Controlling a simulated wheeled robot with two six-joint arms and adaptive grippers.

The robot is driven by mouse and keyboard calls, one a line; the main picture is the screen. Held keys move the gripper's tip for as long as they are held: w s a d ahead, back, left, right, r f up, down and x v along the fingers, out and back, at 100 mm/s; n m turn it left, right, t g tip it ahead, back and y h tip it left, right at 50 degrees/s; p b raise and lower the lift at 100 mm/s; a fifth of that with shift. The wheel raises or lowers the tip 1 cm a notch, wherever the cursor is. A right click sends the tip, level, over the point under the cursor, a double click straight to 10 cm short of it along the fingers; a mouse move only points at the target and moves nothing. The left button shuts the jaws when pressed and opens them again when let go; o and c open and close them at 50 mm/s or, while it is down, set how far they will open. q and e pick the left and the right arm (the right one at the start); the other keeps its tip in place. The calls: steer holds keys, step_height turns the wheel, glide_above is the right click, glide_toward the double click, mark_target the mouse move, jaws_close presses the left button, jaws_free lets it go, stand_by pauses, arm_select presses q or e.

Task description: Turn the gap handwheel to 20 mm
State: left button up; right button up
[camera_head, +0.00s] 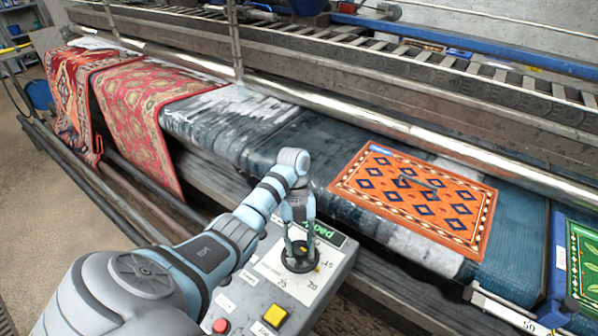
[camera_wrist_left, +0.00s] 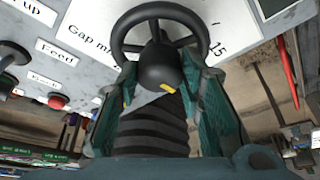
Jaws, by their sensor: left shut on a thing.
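The gap handwheel (camera_head: 301,258) is a black ringed wheel on the grey control panel (camera_head: 335,268). In the wrist view its rim (camera_wrist_left: 160,12) and rounded hub (camera_wrist_left: 160,66) show close up, beside the "Gap mm" label and the number 15. A white scale plate (camera_head: 270,268) with numbers lies around the wheel. My left gripper (camera_head: 298,240) points down onto the wheel. Its teal fingers (camera_wrist_left: 160,100) stand on both sides of the hub and are shut on the handwheel. Yellow marks show near the hub, but the exact reading is unclear. My right gripper is out of view.
An orange patterned rug (camera_head: 400,205) lies on the dark belt behind the panel. Red rugs (camera_head: 140,110) hang at the left.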

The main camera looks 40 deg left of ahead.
arm_select(q)
steer(key=m+p, duration=0.1)
steer(key=m, duration=0.1)
steer(key=shift+d+m+g+y, duration=0.1)
steer(key=shift+m+g+y, duration=0.2)
steer(key=shift+m+g, duration=0.1)
steer(key=shift+w+m+g+y, duration=0.1)
steer(key=shift+m+g+y, duration=0.3)
steer(key=shift+m, duration=1.1)
steer(key=o, duration=1.2)
steer(key=shift+c, duration=0.2)
